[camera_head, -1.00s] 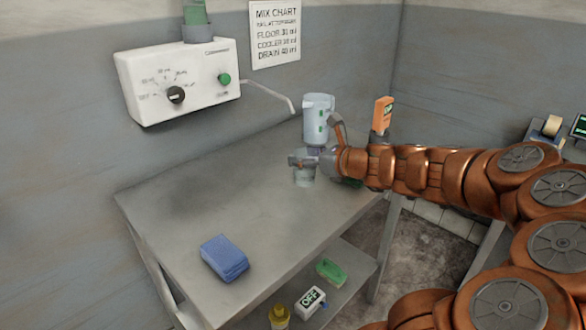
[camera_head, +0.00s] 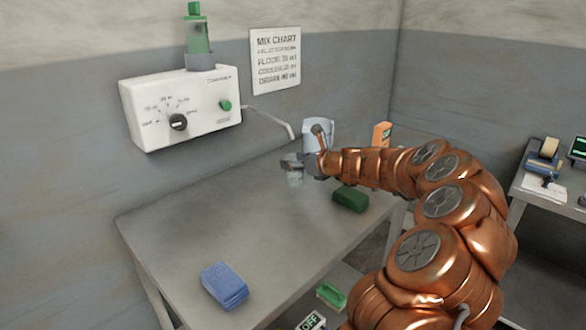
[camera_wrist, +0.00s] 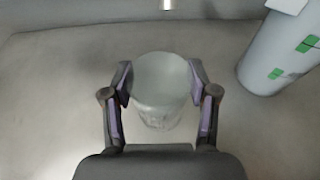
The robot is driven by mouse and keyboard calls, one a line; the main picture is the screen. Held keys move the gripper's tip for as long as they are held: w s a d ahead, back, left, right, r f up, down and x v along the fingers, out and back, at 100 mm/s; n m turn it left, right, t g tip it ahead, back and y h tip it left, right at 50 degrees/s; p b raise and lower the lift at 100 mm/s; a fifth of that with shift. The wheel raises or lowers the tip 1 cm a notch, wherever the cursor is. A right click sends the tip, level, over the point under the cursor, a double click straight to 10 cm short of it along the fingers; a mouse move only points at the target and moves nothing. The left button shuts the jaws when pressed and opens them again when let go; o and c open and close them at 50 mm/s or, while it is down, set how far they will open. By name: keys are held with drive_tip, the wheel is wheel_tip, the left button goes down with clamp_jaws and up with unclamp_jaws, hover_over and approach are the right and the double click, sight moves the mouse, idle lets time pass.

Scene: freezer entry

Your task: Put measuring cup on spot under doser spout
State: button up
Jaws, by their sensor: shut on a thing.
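The measuring cup is a small clear cup (camera_wrist: 160,85), upright between the two fingers of my gripper (camera_wrist: 161,84) in the wrist view. My gripper is shut on it. In the head view the cup (camera_head: 294,177) hangs at my gripper (camera_head: 293,163), over the back right of the steel table (camera_head: 215,232). The white doser (camera_head: 180,108) is on the wall, and its thin spout (camera_head: 272,120) reaches right and down, ending a little above and close to the cup. The spout tip (camera_wrist: 166,4) shows at the top of the wrist view. No marked spot is visible under it.
A white container with green marks (camera_wrist: 283,48) stands right of the cup, close to my gripper. A green block (camera_head: 350,198) lies at the table's right edge, an orange device (camera_head: 381,135) behind my arm.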

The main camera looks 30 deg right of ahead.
sight(293, 170)
drive_tip(key=shift+w+d+f, duration=0.1)
drive_tip(key=shift+w+d, duration=0.15)
drive_tip(key=shift+w, duration=0.55)
drive_tip(key=shift+f, duration=1.75)
drive_tip(key=shift+f, duration=0.15)
drive_tip(key=o, duration=1)
drive_tip(key=shift+o, duration=0.2)
drive_tip(key=shift+s+r, duration=0.1)
drive_tip(key=shift+r, duration=0.1)
drive_tip(key=v, duration=1.1)
drive_tip(key=shift+s, duration=0.4)
drive_tip(key=shift+d+r, duration=0.1)
